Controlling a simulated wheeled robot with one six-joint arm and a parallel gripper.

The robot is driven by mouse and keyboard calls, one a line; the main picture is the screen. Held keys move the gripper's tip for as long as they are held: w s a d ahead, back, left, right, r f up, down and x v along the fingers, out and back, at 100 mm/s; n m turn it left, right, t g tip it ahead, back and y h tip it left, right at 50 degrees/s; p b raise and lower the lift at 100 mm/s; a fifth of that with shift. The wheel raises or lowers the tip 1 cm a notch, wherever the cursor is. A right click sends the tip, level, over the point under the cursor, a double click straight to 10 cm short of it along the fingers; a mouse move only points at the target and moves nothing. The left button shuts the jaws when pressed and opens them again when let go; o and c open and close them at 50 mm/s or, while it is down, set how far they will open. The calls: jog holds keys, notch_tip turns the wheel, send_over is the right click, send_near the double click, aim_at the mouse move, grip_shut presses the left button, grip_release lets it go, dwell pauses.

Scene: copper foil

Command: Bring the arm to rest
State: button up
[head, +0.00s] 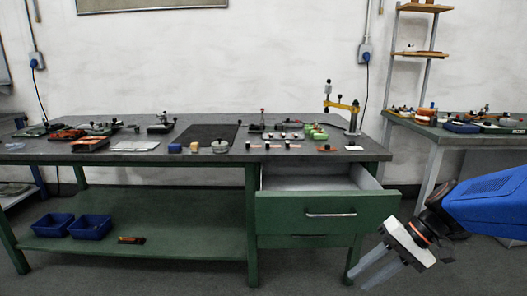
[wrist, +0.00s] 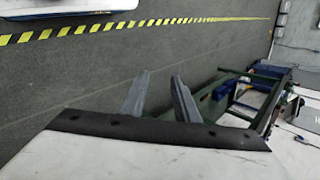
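My gripper (head: 362,274) hangs at the lower right in the head view, at the end of my blue arm. It is tilted down and to the left, in front of the right end of the green workbench. In the wrist view my gripper (wrist: 160,78) shows two grey fingers apart, with only the floor seen between them. It holds nothing. The green drawer (head: 325,212) under the bench is pulled open, and its pale inside looks empty where it shows. In the head view my gripper is just right of and below the drawer front; whether it touches cannot be told.
The bench top (head: 120,157) carries several small tools, blocks and a dark mat (head: 207,136). Two blue bins (head: 91,227) sit on the lower shelf (head: 170,240). A second bench (head: 450,134) stands at the right. A yellow-black floor stripe (wrist: 110,25) crosses open floor.

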jog(key=s+d+r+n+t+h, duration=0.1)
jog(key=s+d+t+h, duration=0.3)
jog(key=s+h, duration=0.4)
jog(key=shift+s+d+r+n+t, duration=0.2)
jog(key=shift+s+n+t, duration=0.2)
jog(key=shift+s+n, duration=0.45)
jog(key=shift+w, duration=0.2)
dwell(0.5)
